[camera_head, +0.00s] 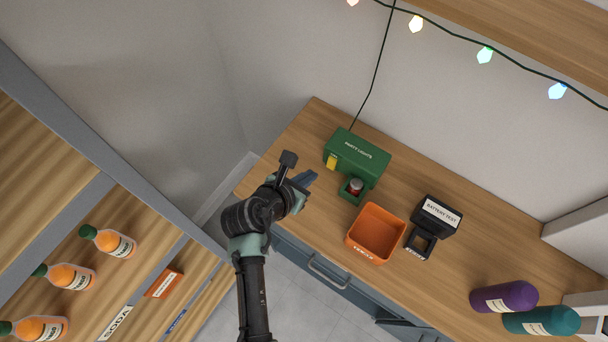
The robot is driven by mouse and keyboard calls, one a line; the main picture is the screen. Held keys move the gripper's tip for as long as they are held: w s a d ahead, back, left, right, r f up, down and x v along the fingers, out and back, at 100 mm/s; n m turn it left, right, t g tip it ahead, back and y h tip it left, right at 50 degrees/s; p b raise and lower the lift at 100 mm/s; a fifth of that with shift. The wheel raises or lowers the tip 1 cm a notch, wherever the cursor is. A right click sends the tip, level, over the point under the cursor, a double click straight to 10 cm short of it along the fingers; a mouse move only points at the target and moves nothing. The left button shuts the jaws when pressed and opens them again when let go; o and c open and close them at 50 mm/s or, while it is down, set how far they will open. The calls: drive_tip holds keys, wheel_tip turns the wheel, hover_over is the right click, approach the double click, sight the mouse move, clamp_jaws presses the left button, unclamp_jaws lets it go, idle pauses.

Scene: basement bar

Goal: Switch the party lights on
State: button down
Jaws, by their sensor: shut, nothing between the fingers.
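The green box labelled "PARTY LIGHTS" (360,153) sits at the back left of the wooden counter. A yellow lever or switch (331,162) is on its left front side. A round part with a red top and pale side (355,186) sits in the green holder at the box's front. A dark wire runs up from the box to the light string (447,32), whose bulbs (485,55) look lit in several colours. My gripper (307,179) is shut and empty, just left of the box and below the yellow switch, apart from both as far as I can tell.
An orange bin (376,233) and a black "BATTERY TEST" device (437,218) stand right of the box. Purple (504,297) and teal (541,320) bottles lie at the right. A shelf with orange bottles (71,277) is at the left. The counter's back strip is clear.

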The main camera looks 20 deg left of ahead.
drive_tip(key=shift+v, duration=1.25)
drive_tip(key=shift+r, duration=0.25)
drive_tip(key=w+d+r+m+t+y+b, duration=0.1)
drive_tip(key=w+r+m+t+b, duration=0.2)
drive_tip(key=r+m, duration=0.5)
drive_tip(key=w+d+r+m+t+y, duration=0.15)
drive_tip(key=w+r+m, duration=0.3)
drive_tip(key=r, duration=0.75)
drive_tip(key=w+d+r+m+t+b, duration=0.2)
drive_tip(key=w+r+m+t, duration=0.3)
drive_tip(key=r, duration=0.6)
drive_tip(key=s+d+r+m+t+b, duration=0.1)
drive_tip(key=s+d+r+m+t, duration=0.1)
drive_tip(key=s+r+m, duration=0.3)
drive_tip(key=s+d+r+m+t+b, duration=0.1)
drive_tip(key=s+d+r+m+t, duration=0.2)
drive_tip(key=r, duration=0.9)
drive_tip(key=s+d+r+m+t+b, duration=0.1)
drive_tip(key=s+d+r+m+t, duration=0.2)
drive_tip(key=s+r+m, duration=0.4)
wheel_tip(320, 180, up, 2)
drive_tip(key=shift+s+d+r+m+h, duration=0.25)
drive_tip(key=shift+s+d+m+h, duration=0.1)
drive_tip(key=shift+m, duration=0.3)
